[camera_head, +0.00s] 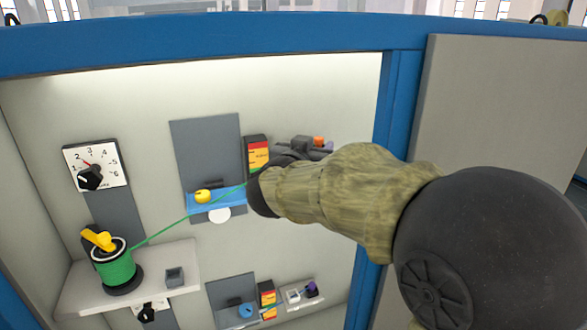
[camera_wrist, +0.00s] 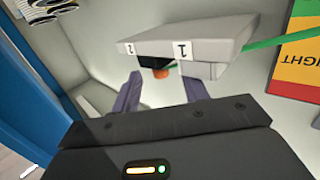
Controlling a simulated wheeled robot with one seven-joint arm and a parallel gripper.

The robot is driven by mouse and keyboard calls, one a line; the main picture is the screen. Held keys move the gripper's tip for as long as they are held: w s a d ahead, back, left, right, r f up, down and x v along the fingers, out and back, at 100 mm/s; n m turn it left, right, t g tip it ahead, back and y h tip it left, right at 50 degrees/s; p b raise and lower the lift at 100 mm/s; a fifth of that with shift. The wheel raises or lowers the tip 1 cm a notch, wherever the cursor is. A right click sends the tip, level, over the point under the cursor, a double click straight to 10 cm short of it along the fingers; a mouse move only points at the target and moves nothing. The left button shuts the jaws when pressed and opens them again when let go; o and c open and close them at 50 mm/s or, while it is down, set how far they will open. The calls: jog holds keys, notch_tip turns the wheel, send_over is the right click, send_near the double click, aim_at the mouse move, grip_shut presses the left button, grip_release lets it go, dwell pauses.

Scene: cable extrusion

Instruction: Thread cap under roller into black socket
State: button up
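My gripper (camera_wrist: 163,84) is open, its two purple fingers apart with nothing between them. Beyond the fingertips, the orange cap (camera_wrist: 161,74) sits at the mouth of the black socket (camera_wrist: 158,61), under a grey shelf labelled 1 and 2. How deep the cap sits cannot be told. In the head view the orange cap (camera_head: 318,141) shows beside the dark socket (camera_head: 301,143), just past my wrist. The green cable (camera_head: 160,235) runs from the green spool (camera_head: 115,264) past the blue roller (camera_head: 217,197) towards the sockets; my arm hides its far part there.
A red-yellow-green sign (camera_head: 258,156) stands between roller and sockets. A pale socket block (camera_wrist: 198,71) adjoins the black one. A lower set has a blue roller (camera_head: 246,311) and sockets (camera_head: 293,296). A dial (camera_head: 93,164) is at left. Blue frame (camera_head: 398,100) edges the cabinet opening.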

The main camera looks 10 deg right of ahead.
jog(key=b+v, duration=0.3)
jog(key=v, duration=1.1)
jog(key=shift+s+a+r, duration=0.2)
jog(key=shift+s+r, duration=0.1)
jog(key=shift+r, duration=0.05)
jog(key=shift+o, duration=0.3)
jog(key=o, duration=1)
jog(key=shift+s, duration=0.15)
jog(key=shift+p+v, duration=0.65)
jog(key=shift+v, duration=0.95)
jog(key=shift+r, duration=0.2)
